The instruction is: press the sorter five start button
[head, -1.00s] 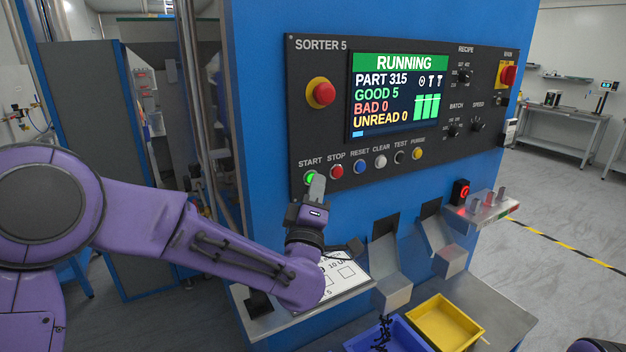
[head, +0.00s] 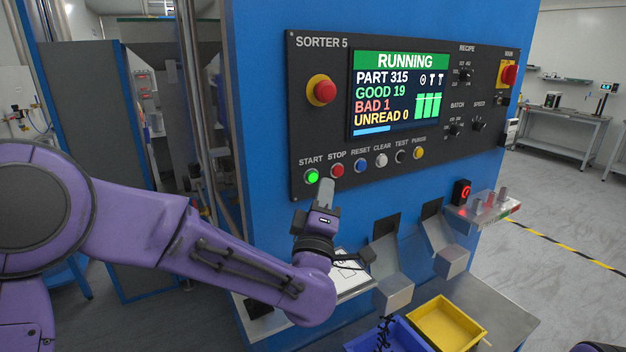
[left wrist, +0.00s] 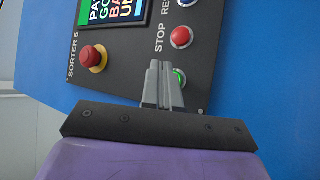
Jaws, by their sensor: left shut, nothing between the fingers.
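The green start button (head: 312,177) is lit at the lower left of the SORTER 5 panel (head: 324,60). In the left wrist view the start button (left wrist: 180,78) is partly hidden behind the fingertips. My left gripper (head: 327,183) is shut and empty. Its tips are just below and right of the start button in the head view, apart from it there. The screen (head: 400,95) reads RUNNING, PART 315, GOOD 19, BAD 1, UNREAD 0. My right gripper is not in view.
The red stop button (head: 337,171) is just right of start, then a blue reset button (head: 361,166) and others. A red emergency knob (head: 322,92) sits above. A yellow bin (head: 446,322) and a blue bin (head: 360,343) stand below.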

